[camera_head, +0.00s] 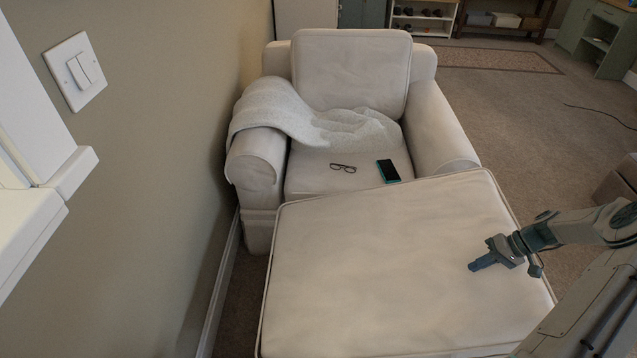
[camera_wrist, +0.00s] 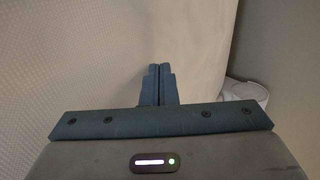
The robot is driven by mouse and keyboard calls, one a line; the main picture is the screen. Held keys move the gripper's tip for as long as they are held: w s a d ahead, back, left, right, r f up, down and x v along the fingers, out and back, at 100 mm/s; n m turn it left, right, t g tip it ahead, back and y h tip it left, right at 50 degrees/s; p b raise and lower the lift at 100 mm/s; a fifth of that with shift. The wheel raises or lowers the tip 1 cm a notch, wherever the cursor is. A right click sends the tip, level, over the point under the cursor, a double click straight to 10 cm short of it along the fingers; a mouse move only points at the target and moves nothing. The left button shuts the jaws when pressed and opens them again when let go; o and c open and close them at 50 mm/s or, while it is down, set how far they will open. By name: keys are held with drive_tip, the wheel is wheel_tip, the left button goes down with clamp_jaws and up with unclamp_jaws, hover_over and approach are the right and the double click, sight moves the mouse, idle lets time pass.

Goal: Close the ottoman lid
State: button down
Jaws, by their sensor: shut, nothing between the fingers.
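The ottoman (camera_head: 370,265) stands in front of the armchair, and its broad cream cushioned lid with piped edges fills the lower middle of the head view. The lid looks slanted, but I cannot tell from here how far it is open. My gripper (camera_head: 474,266) shows against the right part of the lid, its fingers pointing left. In the wrist view, the closed fingers (camera_wrist: 157,70) are together and empty, before a pale textured surface (camera_wrist: 90,60). I cannot tell whether they touch it. The ottoman's inside is hidden in the head view.
The cream armchair (camera_head: 435,115) holds a grey throw (camera_head: 275,108), glasses (camera_head: 343,168) and a phone (camera_head: 388,171). A wall is close on the left. Open carpet (camera_head: 520,125) lies to the right. A small white object (camera_wrist: 245,91) shows at the right in the wrist view.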

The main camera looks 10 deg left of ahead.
drive_tip(key=d+f+b, duration=0.3)
drive_tip(key=f+b, duration=0.3)
drive_tip(key=f, duration=0.3)
drive_tip(key=d+f+b, duration=0.4)
drive_tip(key=f+b, duration=0.2)
drive_tip(key=f, duration=0.4)
drive_tip(key=shift+w+d, duration=0.15)
drive_tip(key=shift+w, duration=0.15)
drive_tip(key=shift+f, duration=0.1)
drive_tip(key=shift+y, duration=0.3)
drive_tip(key=r+p, duration=0.1)
drive_tip(key=r, duration=0.1)
drive_tip(key=r+p, duration=0.1)
drive_tip(key=r, duration=0.1)
drive_tip(key=r+p, duration=0.1)
drive_tip(key=r, duration=0.1)
drive_tip(key=shift+w+r+p, duration=0.2)
drive_tip(key=shift+w+p, duration=0.1)
drive_tip(key=shift+p, duration=0.05)
drive_tip(key=d+r, duration=0.1)
drive_tip(key=d, duration=0.1)
drive_tip(key=w+d+r, duration=0.1)
drive_tip(key=d+r, duration=0.1)
drive_tip(key=d, duration=0.1)
drive_tip(key=d+r, duration=0.2)
drive_tip(key=shift+w+d, duration=0.25)
drive_tip(key=shift+d, duration=0.15)
